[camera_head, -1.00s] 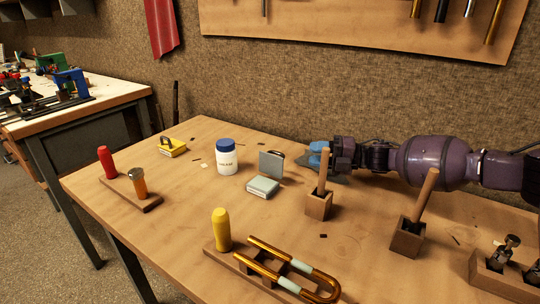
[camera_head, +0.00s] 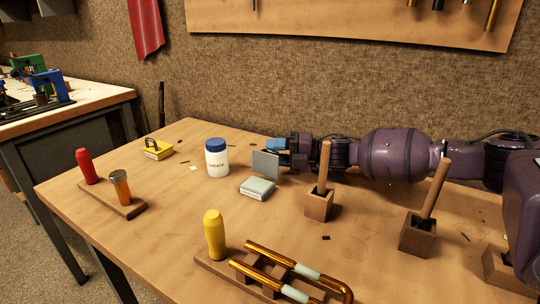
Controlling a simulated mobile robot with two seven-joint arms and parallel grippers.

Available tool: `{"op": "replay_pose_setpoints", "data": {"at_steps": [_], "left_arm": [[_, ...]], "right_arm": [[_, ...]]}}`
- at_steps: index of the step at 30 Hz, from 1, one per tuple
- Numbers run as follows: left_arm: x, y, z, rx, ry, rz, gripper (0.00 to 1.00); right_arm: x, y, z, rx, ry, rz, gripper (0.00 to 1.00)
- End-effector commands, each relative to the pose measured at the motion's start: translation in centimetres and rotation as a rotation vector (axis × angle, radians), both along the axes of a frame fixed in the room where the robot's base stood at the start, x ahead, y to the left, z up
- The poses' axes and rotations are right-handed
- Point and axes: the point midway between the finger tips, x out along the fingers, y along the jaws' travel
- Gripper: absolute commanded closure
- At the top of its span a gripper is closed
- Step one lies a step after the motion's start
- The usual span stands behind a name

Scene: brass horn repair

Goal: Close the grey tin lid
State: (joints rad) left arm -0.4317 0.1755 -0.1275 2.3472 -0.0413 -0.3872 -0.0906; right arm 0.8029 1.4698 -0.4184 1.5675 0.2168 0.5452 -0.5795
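The grey tin (camera_head: 257,188) sits on the workbench (camera_head: 150,230) near its middle. Its lid (camera_head: 265,163) stands upright, open, at the tin's back edge. My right gripper (camera_head: 278,146) comes in from the right and is just behind the lid. The lid hides part of the gripper, and I cannot tell whether it touches the lid or how far its fingers are apart. My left gripper is not in view.
A grease jar (camera_head: 217,158) stands left of the tin. Two wooden blocks with upright handles (camera_head: 319,203) (camera_head: 417,235) stand to the right. A yellow tool (camera_head: 214,235) and brass tubing (camera_head: 290,268) are in front. Bare bench lies between.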

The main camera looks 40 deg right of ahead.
Motion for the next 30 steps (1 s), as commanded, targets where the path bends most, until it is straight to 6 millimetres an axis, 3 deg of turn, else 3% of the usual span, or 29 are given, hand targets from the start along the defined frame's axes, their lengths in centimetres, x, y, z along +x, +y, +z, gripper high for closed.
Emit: {"op": "replay_pose_setpoints", "data": {"at_steps": [13, 21, 30], "left_arm": [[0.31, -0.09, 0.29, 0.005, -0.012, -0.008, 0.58], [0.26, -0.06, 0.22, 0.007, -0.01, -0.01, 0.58], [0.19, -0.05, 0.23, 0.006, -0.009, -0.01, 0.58]], "right_arm": [[0.51, 0.51, 0.04, 0.0, 0.0, -0.001, 0.64], [0.51, 0.5, 0.02, 0.0, 0.0, -0.001, 1.0], [0.5, 0.51, 0.06, -0.002, -0.001, -0.001, 1.0]]}}
